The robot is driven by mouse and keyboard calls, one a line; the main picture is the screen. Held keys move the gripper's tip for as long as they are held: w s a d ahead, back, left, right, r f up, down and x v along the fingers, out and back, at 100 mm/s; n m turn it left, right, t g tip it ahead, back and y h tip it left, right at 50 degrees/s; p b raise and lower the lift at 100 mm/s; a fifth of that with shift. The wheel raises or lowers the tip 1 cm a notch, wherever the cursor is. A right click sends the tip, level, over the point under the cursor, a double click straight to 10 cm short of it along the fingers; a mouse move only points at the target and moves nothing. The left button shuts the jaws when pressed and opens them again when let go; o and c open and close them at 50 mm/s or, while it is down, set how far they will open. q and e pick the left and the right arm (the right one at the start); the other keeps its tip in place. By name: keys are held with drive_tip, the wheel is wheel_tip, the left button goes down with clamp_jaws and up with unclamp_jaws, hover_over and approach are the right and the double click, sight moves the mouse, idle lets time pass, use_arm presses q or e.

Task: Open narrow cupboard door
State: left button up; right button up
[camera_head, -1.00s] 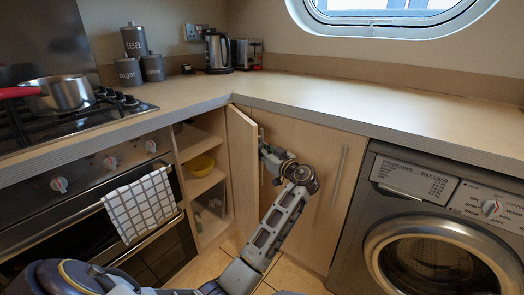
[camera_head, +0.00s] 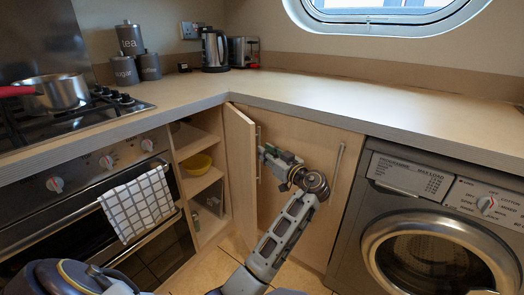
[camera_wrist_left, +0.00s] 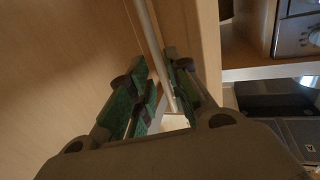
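The narrow cupboard door (camera_head: 240,165) is pale wood and stands wide open in the head view, swung out from the open shelves (camera_head: 203,185). Its vertical metal bar handle (camera_head: 258,175) is on the face turned to the right. My left gripper (camera_head: 263,153) is at this handle, coming from the right. In the left wrist view, the handle (camera_wrist_left: 147,25) runs between the green-padded fingers (camera_wrist_left: 158,75), which close in on it from both sides. The exact finger contact is partly hidden. My right gripper is not in view.
The oven (camera_head: 85,215) is at left, the washing machine (camera_head: 430,220) at right. The worktop (camera_head: 370,105) overhangs above.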

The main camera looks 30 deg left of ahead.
use_arm(q)
drive_tip(key=shift+v, duration=1.3)
